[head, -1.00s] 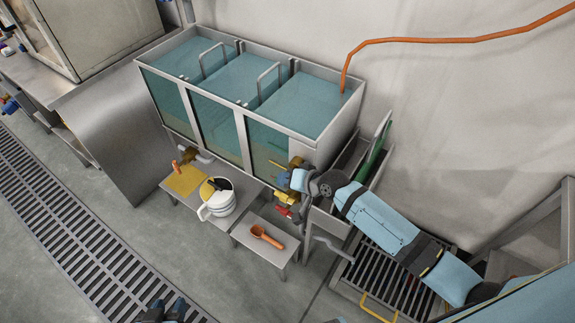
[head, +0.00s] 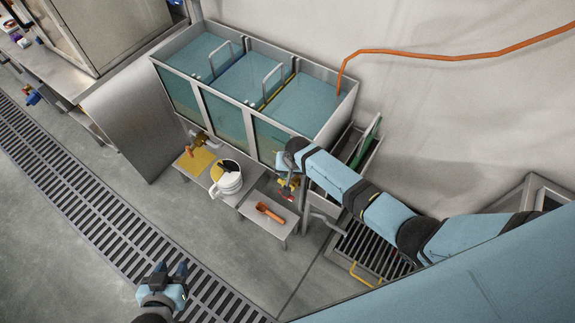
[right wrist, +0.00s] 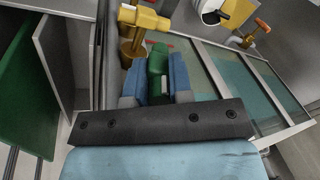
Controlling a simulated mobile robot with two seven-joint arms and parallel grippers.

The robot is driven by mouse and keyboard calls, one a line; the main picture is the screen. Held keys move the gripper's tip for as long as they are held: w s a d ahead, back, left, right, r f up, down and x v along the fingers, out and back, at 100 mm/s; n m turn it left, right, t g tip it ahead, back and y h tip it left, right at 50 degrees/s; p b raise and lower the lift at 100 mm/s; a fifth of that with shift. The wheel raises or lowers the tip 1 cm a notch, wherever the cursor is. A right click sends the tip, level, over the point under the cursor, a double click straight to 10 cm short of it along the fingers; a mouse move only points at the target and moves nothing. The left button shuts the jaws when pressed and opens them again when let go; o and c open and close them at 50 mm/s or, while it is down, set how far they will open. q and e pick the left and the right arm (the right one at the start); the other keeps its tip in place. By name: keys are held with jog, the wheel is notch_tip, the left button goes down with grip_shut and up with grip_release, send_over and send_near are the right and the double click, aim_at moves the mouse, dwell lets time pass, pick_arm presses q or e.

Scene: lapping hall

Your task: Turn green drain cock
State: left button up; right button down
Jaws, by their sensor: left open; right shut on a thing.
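The green drain cock (right wrist: 157,62) shows in the right wrist view between the blue fingers of my right gripper (right wrist: 156,72), which is shut on it. In the head view my right gripper (head: 287,177) is at the lower right front corner of the glass tank (head: 275,140), and my own arm hides most of the cock. A yellow-handled brass fitting (right wrist: 138,22) is just beyond the fingers in the wrist view. My left gripper (head: 171,270) is open and empty over the floor, far from the tank.
A white jug (head: 228,183) stands in front of the tank, beside a yellow cloth (head: 196,161). An orange scoop (head: 268,212) lies on a low stand (head: 281,227). A slatted rack (head: 372,250) is to the right. A floor grating (head: 100,210) crosses the left side.

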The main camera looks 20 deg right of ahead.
jog(key=shift+a+g+h+p, duration=0.1)
jog(key=shift+g+h+p, duration=0.2)
jog(key=shift+g+p, duration=0.1)
dwell(0.3)
jog(key=c, duration=1)
grip_release()
jog(key=shift+c, duration=0.2)
notch_tip(320, 180, up, 14)
jog(key=s+d, duration=0.1)
jog(key=shift+s+f, duration=0.15)
jog(key=shift+s, duration=0.05)
jog(key=shift+d, duration=0.1)
jog(key=shift+f, duration=0.1)
